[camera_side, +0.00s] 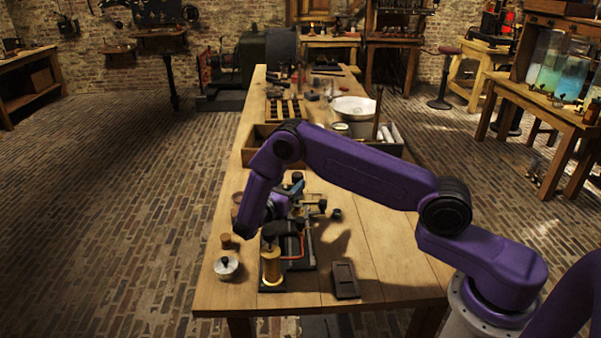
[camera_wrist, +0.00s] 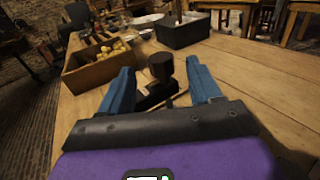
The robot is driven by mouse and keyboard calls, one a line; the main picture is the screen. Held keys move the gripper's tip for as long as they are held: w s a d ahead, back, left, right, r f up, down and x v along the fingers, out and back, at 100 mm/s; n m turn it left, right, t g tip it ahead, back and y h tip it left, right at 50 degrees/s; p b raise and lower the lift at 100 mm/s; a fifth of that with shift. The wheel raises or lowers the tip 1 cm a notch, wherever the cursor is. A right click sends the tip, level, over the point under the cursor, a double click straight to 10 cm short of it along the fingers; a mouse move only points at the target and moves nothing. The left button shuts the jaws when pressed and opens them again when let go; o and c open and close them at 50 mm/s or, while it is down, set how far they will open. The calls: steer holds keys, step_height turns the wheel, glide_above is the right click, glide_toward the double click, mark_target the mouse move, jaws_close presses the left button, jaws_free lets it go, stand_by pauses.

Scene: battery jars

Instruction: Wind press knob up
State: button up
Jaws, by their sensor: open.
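A dark round knob (camera_wrist: 160,64) stands upright on a short stem above a black part (camera_wrist: 155,93) in the wrist view. I take it for the press knob. My gripper (camera_wrist: 160,70) is open, its two blue fingers on either side of the knob with a gap showing on both sides. In the side view my gripper (camera_side: 292,188) is low over the bench apparatus, partly hidden behind my own wrist. A dark knob top (camera_side: 297,177) shows just beyond the blue finger. I cannot tell whether the fingers touch anything.
A black-based device with a gold coil (camera_side: 271,266) stands near the front edge, beside a round metal-lidded pot (camera_side: 227,267). A dark flat block (camera_side: 345,280) lies to its right. A wooden box (camera_wrist: 98,66) and a dark bin (camera_wrist: 183,31) stand beyond the knob. The table's right side is clear.

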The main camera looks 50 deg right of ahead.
steer(key=x, duration=0.7)
steer(key=shift+d, duration=0.25)
steer(key=c, duration=1)
steer(key=shift+o, duration=0.2)
